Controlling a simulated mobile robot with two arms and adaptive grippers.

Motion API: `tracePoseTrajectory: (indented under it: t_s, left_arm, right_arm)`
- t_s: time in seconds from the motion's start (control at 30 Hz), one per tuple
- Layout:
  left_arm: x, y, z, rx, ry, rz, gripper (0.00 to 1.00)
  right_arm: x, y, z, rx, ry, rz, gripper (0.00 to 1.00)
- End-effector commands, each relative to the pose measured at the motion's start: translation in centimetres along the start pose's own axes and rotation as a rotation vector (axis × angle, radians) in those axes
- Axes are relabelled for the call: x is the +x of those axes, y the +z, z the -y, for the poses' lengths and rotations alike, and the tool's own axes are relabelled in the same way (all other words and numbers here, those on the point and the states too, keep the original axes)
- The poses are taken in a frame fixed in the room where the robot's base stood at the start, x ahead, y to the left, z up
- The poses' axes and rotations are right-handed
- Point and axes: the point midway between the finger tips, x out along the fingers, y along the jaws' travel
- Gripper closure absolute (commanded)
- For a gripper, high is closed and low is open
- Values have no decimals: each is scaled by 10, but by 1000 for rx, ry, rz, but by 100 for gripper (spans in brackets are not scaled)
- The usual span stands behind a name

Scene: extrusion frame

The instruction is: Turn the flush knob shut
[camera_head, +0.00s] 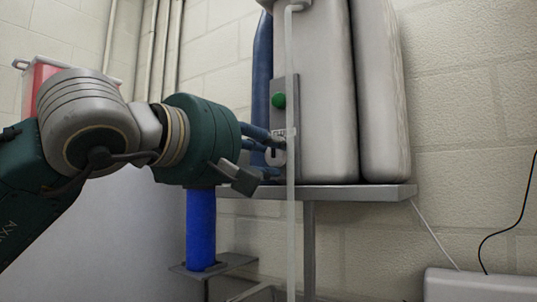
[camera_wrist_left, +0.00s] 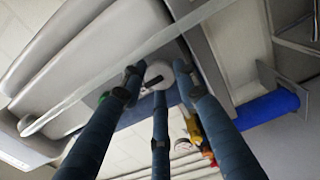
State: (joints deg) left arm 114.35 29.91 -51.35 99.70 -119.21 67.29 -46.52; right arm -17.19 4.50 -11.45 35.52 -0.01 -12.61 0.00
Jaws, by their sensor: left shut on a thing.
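The flush knob (camera_head: 276,156) is a pale round disc low on a narrow grey panel (camera_head: 289,88), below a green button (camera_head: 278,100) and a small label. My left gripper (camera_head: 272,154) reaches it from the left, its dark blue fingers shut on it. In the left wrist view the knob (camera_wrist_left: 159,71) shows as a grey-white disc between the fingertips of the gripper (camera_wrist_left: 158,82), with a dark bar across it. The fingers partly hide the knob, so its exact turn is hard to read. My right gripper is in neither view.
A thin pale pipe (camera_head: 291,230) runs upright just right of the knob. Large grey-white tanks (camera_head: 325,90) stand on a metal shelf (camera_head: 370,192). A blue cylinder (camera_head: 201,230) is below my left gripper. A white box (camera_head: 475,285) sits at lower right.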

Motion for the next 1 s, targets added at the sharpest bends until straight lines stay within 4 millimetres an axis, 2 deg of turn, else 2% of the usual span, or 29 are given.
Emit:
tracePoseTrajectory:
  t_s: [0.03,0.1,0.47,0.57,0.8,1.0]
  left_arm:
    - [1,-1,3,1,-8,-3,64]
    - [1,-1,3,0,-6,-3,51]
    - [-4,-1,0,0,1,-2,51]
    - [-17,-1,-1,0,3,-2,51]
    - [-68,-2,0,1,3,-4,51]
    - [-103,-3,1,0,-1,-3,51]
  right_arm:
    - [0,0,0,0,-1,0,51]
    - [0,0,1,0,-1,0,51]
    - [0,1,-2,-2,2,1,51]
    - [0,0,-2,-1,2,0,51]
    - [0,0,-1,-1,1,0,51]
    - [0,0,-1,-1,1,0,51]
